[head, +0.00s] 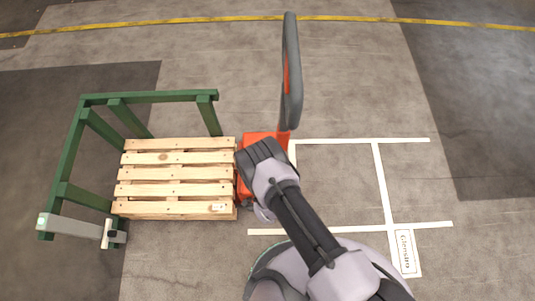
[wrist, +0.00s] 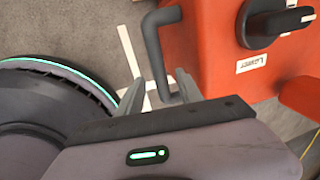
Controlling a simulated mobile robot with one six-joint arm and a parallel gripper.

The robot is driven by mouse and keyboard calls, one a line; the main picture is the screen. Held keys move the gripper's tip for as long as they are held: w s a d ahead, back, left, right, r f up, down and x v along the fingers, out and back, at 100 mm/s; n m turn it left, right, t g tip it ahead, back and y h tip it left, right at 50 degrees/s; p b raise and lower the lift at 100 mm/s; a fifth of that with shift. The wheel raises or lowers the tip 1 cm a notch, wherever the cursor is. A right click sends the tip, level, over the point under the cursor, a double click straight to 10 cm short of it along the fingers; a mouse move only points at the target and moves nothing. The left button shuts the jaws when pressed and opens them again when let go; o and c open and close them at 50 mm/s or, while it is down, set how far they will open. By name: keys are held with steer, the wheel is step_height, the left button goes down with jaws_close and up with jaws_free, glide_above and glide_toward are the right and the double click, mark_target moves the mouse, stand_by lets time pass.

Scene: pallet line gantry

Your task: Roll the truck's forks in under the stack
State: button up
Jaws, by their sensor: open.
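The stack of wooden pallets (head: 175,186) stands inside a green frame (head: 150,97), slats level. The orange truck (head: 264,139) is close against the stack's right side, its tall grey handle (head: 291,75) up. Its forks do not show, so I cannot tell how far under the stack they are. In the wrist view, the truck's orange body (wrist: 212,70) carries a black knob (wrist: 275,20) and a bent grey bar (wrist: 155,55). My gripper (wrist: 160,94) is open at the bar's lower end; I cannot tell whether it touches. In the head view my arm hides part of the truck.
A grey arm with a latch-like end (head: 75,229) sits at the frame's front left. White floor lines (head: 382,180) mark a bay right of the truck, with clear floor inside. A yellow line (head: 170,21) crosses the floor at the back.

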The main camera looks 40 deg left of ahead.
steer(key=shift+w+a+f+b, duration=0.15)
steer(key=shift+f+b, duration=0.15)
steer(key=shift+f, duration=0.5)
steer(key=shift+w+a+f+b, duration=0.1)
steer(key=shift+f+b, duration=0.15)
steer(key=shift+f, duration=0.5)
jaws_close()
steer(key=shift+d, duration=0.1)
